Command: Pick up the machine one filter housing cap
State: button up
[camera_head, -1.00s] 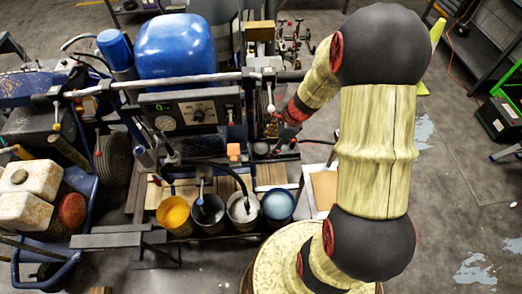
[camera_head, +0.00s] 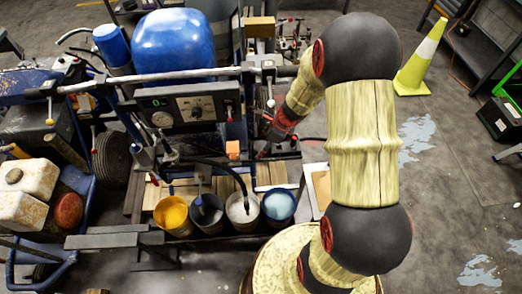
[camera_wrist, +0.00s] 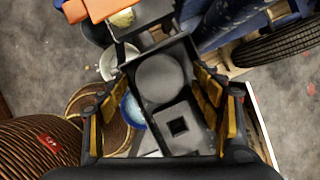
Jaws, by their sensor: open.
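In the wrist view my gripper (camera_wrist: 162,90) is open, with its yellow-padded fingers spread to the left and right. Between them, farther off, is a dark grey tray-like holder (camera_wrist: 192,52) with a round dark disc (camera_wrist: 160,78), which looks like the filter housing cap, and a square block with a square hole (camera_wrist: 178,127). The fingers do not appear to touch the disc. In the head view my gripper (camera_head: 270,142) is small beside the striper's right side, and the cap cannot be made out there.
The blue line striper (camera_head: 174,45) with its control panel (camera_head: 186,108) stands left of my arm. Several paint pots, including a yellow one (camera_head: 172,216), stand in front. An orange block (camera_wrist: 108,8) shows in the wrist view. A yellow-green cone (camera_head: 415,70) stands on open floor right.

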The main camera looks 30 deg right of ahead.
jog(key=shift+c, duration=1.3)
jog(key=c, duration=0.8)
jog(key=shift+c, duration=0.4)
